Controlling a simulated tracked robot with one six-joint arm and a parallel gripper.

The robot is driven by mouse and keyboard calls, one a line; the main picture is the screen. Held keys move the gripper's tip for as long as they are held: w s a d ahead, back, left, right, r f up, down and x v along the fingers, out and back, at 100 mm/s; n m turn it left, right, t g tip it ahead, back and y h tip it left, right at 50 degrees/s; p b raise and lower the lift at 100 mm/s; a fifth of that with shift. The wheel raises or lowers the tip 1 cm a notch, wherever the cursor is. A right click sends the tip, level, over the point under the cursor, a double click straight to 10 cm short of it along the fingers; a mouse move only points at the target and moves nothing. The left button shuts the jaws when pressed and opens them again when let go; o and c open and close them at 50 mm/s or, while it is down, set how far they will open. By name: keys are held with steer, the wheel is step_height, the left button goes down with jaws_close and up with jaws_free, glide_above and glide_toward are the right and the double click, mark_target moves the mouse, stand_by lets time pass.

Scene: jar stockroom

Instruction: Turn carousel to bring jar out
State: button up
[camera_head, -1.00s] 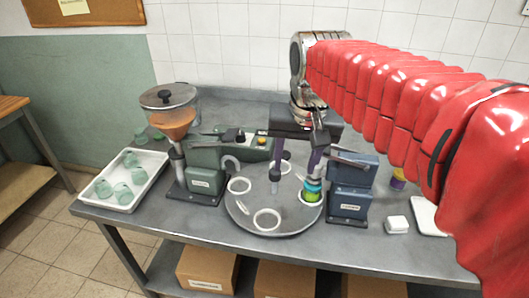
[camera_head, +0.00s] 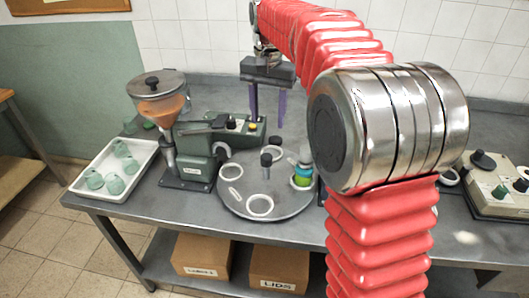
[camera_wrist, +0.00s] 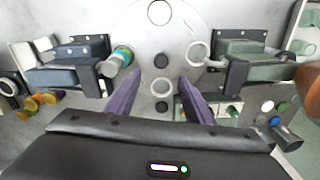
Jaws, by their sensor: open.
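The grey round carousel (camera_head: 290,205) sits on the bench, with several white rings on it and dark-topped posts near its middle and back. It also shows in the wrist view (camera_wrist: 132,32). The jar (camera_head: 302,179), banded green and blue, stands at the carousel's right side in the head view, partly hidden by my arm; in the wrist view the jar (camera_wrist: 119,60) is left of my fingers. My gripper (camera_head: 267,123) points down, open and empty, above the back of the carousel. Its purple fingers are apart in the wrist view (camera_wrist: 160,82), with dark knobs between and ahead of them.
A green machine with an orange hopper (camera_head: 163,100) stands left of the carousel. A white tray (camera_head: 78,187) of pale green cups is at the far left. A blue machine (camera_wrist: 72,65) stands beside the jar. A control box (camera_head: 495,188) is at right. Boxes sit below the bench.

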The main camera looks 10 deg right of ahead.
mark_target(265, 155)
steer(key=shift+w+f, duration=0.35)
steer(key=shift+w, duration=0.25)
step_height(265, 155, down, 14)
steer(key=shift+r, duration=0.1)
stand_by(0.6)
steer(key=shift+c, duration=0.5)
steer(key=c, duration=1)
steer(key=shift+a, duration=0.15)
jaws_close()
